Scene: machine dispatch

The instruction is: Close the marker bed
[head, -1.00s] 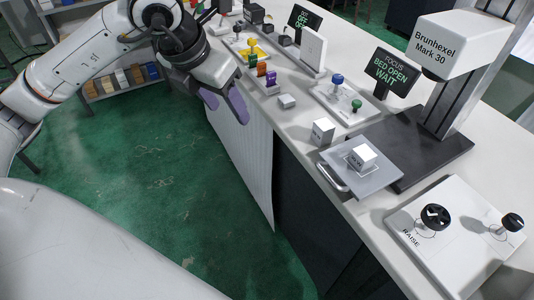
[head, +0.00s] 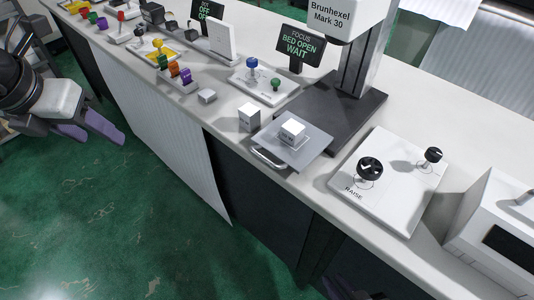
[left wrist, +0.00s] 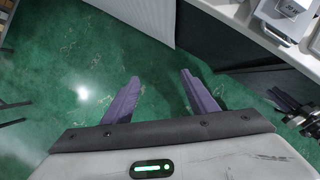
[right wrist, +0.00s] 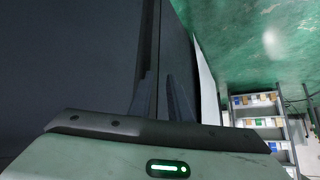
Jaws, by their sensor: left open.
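The marker bed is a grey plate (head: 312,151) with a silver handle (head: 268,158) at its front. It sticks out from the dark base of the Brunhexel Mark 30 (head: 340,105). A white block (head: 291,132) sits on the plate. The sign (head: 298,48) reads "BED OPEN WAIT". My left gripper (head: 98,133) is open and empty over the floor, far left of the bed. The bed shows at the top right of the left wrist view (left wrist: 290,18). My right gripper (right wrist: 160,80) has a narrow empty gap between its fingers, near a dark cabinet front.
A white panel marked RAISE (head: 390,190) with black knobs is to the right. Open floor lies before the counter (head: 225,120).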

